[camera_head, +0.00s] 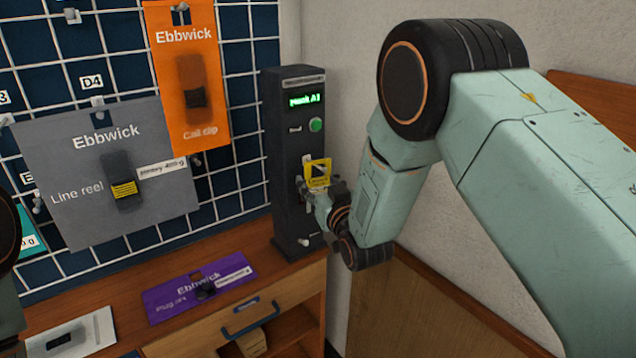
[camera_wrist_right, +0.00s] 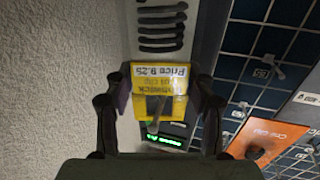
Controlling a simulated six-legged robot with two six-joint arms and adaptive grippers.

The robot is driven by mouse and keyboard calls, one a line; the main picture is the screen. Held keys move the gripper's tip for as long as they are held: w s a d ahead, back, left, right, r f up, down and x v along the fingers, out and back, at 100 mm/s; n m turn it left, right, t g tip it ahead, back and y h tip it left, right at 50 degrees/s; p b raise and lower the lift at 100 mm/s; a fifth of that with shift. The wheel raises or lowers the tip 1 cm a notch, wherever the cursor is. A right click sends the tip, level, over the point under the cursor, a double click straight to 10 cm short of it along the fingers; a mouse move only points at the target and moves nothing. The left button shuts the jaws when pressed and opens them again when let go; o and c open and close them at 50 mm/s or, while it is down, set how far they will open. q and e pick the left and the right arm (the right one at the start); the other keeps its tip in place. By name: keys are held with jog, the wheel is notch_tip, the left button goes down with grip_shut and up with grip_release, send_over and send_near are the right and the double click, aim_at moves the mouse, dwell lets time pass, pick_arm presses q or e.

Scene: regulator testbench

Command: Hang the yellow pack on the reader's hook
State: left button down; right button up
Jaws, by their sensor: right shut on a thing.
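The yellow pack (camera_head: 318,183) is small, with a cut-out in its upper part. It is upright in front of the reader (camera_head: 283,140), a dark tower with a green display and green button. My right gripper (camera_head: 321,190) is shut on the pack's lower part. In the right wrist view the pack (camera_wrist_right: 158,80) shows upside down between the fingers of my right gripper (camera_wrist_right: 160,100). A grey hook-like rod (camera_wrist_right: 155,114) shows at the pack's cut-out; I cannot tell whether it passes through. My left gripper is out of view.
A blue pegboard holds a grey pack (camera_head: 75,195) and an orange pack (camera_head: 193,60) left of the reader. A purple pack (camera_head: 175,300) and a white pack (camera_head: 95,335) lie on the wooden counter. A wall stands close on the right.

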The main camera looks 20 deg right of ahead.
jog(key=o, duration=1.2)
jog(key=shift+s, duration=0.1)
jog(key=s, duration=0.8)
jog(key=s+d, duration=0.1)
jog(key=s, duration=0.2)
jog(key=shift+s, duration=0.4)
jog(key=shift+w, duration=0.1)
jog(key=w, duration=0.7)
jog(key=w+a, duration=0.1)
jog(key=w, duration=0.3)
jog(key=shift+w, duration=0.3)
jog(key=shift+d+r, duration=0.1)
jog(key=shift+r, duration=0.1)
jog(key=shift+s+p, duration=0.25)
jog(key=shift+p, duration=0.05)
